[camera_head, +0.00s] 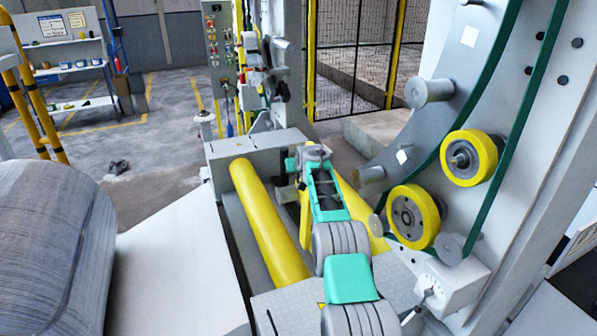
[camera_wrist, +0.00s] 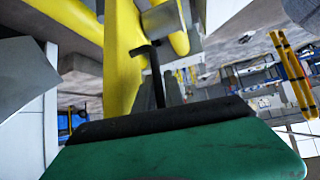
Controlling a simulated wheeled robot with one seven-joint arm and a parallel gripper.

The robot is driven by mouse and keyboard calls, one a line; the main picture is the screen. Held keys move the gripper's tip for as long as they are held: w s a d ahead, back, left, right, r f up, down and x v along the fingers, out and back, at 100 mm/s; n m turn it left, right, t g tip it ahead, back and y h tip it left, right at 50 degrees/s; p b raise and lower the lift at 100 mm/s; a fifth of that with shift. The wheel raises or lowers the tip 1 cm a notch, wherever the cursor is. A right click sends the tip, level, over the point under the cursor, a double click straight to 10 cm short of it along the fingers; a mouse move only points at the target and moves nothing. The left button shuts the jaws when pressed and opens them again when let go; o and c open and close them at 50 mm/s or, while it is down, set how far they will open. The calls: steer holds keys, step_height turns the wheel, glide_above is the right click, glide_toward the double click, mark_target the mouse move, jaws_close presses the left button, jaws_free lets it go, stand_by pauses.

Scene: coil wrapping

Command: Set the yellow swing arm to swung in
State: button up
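A short upright yellow bar (camera_head: 305,220), which looks like the swing arm, stands between two long yellow rollers, beside my wrist. I cannot tell whether it is swung in or out. My gripper (camera_head: 288,190) is down near that bar, between the rollers, mostly hidden by my own arm. In the wrist view a big yellow bar (camera_wrist: 122,60) fills the upper middle, with a thin black bent piece (camera_wrist: 155,75) in front of it. The finger gap is unclear, and I cannot tell whether the gripper touches the yellow bar.
The left yellow roller (camera_head: 268,222) and the right yellow roller (camera_head: 362,212) lie on either side of my arm. A large wrapped coil (camera_head: 50,245) is at left. A grey ring frame with yellow wheels (camera_head: 413,216) and a green belt stands close at right. A control panel (camera_head: 218,45) is behind.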

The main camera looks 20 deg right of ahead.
steer(key=shift+o, duration=0.3)
steer(key=shift+w+a+f, duration=0.1)
steer(key=shift+f, duration=0.05)
steer(key=shift+s, duration=0.2)
steer(key=shift+s+r+b, duration=0.2)
steer(key=shift+r+b, duration=0.05)
steer(key=shift+b, duration=0.4)
steer(key=b+v, duration=0.3)
steer(key=v, duration=0.3)
steer(key=shift+s+r, duration=0.3)
steer(key=shift+r, duration=0.05)
steer(key=shift+a, duration=0.1)
